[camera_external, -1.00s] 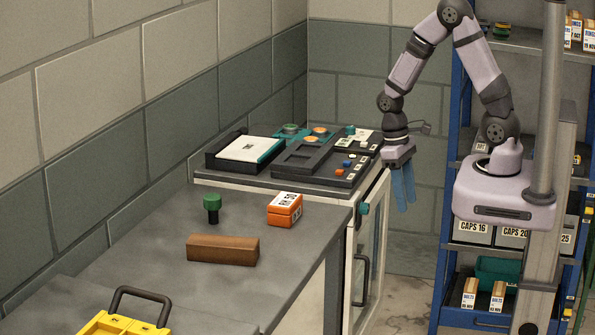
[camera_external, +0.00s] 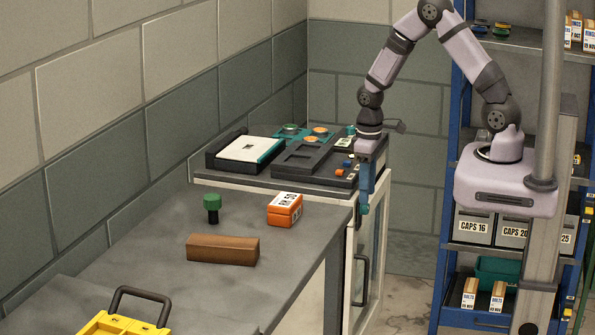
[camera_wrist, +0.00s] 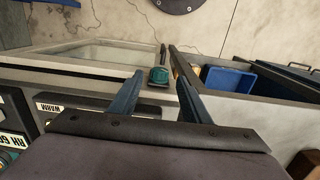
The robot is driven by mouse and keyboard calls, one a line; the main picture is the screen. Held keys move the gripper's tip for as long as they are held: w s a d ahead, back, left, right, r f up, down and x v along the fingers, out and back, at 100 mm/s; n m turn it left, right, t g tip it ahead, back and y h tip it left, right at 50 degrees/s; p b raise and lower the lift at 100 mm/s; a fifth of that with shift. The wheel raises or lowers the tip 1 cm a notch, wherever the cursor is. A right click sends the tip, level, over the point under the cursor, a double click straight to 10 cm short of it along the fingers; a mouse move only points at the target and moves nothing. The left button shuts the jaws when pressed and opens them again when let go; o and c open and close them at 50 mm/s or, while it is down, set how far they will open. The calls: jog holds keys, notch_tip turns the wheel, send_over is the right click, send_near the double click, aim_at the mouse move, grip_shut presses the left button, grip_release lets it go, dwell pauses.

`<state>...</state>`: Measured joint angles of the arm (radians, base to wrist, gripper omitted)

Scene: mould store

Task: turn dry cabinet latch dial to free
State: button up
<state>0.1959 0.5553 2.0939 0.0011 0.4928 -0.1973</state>
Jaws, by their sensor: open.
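The latch dial is a small teal knob (camera_external: 365,209) near the top of the pale dry cabinet's (camera_external: 351,232) front. In the wrist view the dial (camera_wrist: 158,76) shows between the fingertips of my gripper (camera_wrist: 159,80), one finger to each side. The blue fingers are spread open and hold nothing. In the external view my gripper (camera_external: 364,198) points down at the dial and overlaps it, so I cannot tell whether a finger touches it. The dial's marks are too small to read.
A black door handle (camera_external: 361,276) sits below the dial. Black and teal devices (camera_external: 315,162) stand on the cabinet top. An orange box (camera_external: 285,209), a green-topped knob (camera_external: 212,204) and a brown block (camera_external: 222,249) are on the grey bench. Blue shelving (camera_external: 446,180) stands to the right.

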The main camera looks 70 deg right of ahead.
jog(key=shift+f+p, duration=0.35)
jog(key=shift+f, duration=1.7)
jog(key=c, duration=1)
